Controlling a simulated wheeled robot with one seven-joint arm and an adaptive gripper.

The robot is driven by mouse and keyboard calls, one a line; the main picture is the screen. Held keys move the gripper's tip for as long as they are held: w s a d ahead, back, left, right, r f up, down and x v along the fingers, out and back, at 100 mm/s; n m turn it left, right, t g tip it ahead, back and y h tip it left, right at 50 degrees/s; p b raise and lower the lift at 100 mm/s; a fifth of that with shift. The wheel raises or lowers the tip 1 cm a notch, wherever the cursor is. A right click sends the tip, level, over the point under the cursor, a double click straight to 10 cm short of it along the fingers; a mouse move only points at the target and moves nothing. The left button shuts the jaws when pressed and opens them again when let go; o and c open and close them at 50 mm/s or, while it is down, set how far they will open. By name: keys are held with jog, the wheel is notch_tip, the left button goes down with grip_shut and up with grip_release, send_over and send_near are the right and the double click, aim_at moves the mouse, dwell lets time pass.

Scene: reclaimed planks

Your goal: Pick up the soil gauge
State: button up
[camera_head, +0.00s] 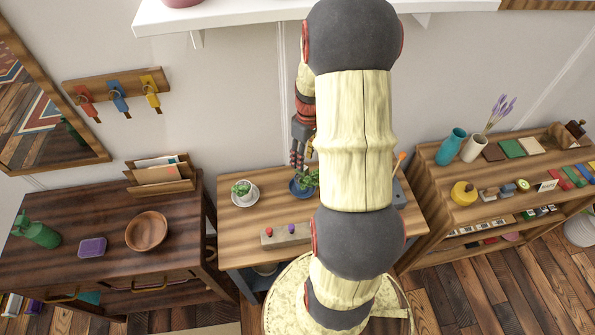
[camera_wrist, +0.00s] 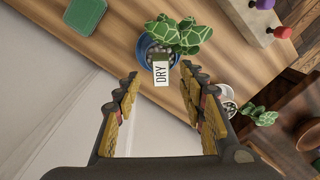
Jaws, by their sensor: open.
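The soil gauge (camera_wrist: 161,74) is a small white tag reading DRY, with a dark top end. It stands in the blue pot (camera_wrist: 147,47) among pebbles, beside a green leafy plant (camera_wrist: 180,34). In the head view the blue pot (camera_head: 299,191) is on the middle table, and I cannot make out the gauge there. My gripper (camera_head: 300,160) hangs just above the pot in the head view. In the wrist view my gripper (camera_wrist: 161,82) is open, one finger on each side of the gauge, with no visible contact.
On the middle table (camera_head: 240,220), a potted plant on a white saucer (camera_head: 250,203) stands left of the blue pot. A pale block with red and purple knobs (camera_head: 284,240) lies in front. My arm hides the table's right part. A wall shelf (camera_head: 240,14) is above.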

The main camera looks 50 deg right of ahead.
aim_at(302, 176)
jog(key=f, duration=0.2)
jog(key=f+b, duration=0.1)
jog(key=f, duration=0.1)
jog(key=f+b, duration=0.1)
jog(key=f, duration=0.2)
jog(key=shift+w+a+f, duration=0.1)
jog(key=shift+a, duration=0.25)
jog(key=shift+c, duration=0.4)
grip_shut()
